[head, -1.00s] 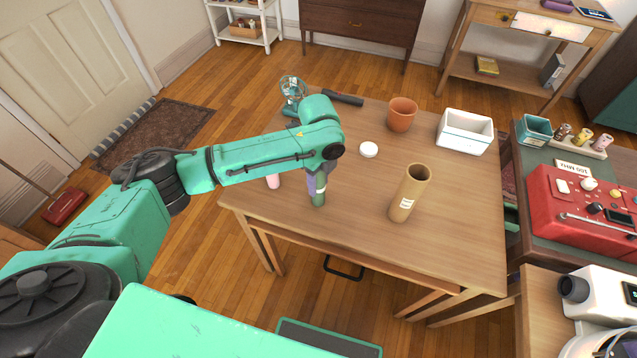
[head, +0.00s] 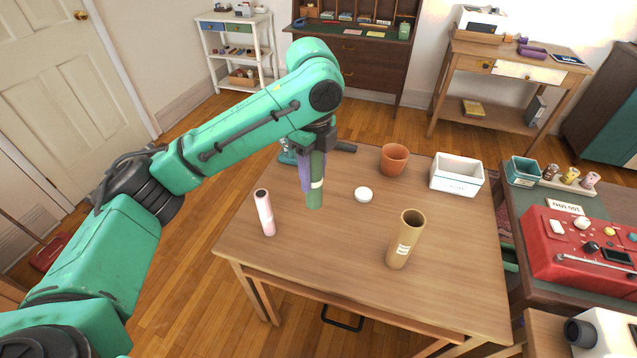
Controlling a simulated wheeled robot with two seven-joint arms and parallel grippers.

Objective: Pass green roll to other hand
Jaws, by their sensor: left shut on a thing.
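The green roll (head: 316,188) hangs upright from my left gripper (head: 317,150), which is shut on its upper part. It has a pale band near its middle, and its lower end looks to be above the wooden table (head: 340,265). A purple roll (head: 304,176) shows just behind and left of it, partly hidden by the green roll and the gripper. A pink roll (head: 265,213) stands on the table at the left. My right gripper is out of view.
A brown cardboard tube (head: 404,240) stands at the table's right middle. A white round lid (head: 363,194), a terracotta pot (head: 394,160) and a white box (head: 457,175) are further back. The table's front middle is clear. A red machine (head: 585,245) sits on the right-hand table.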

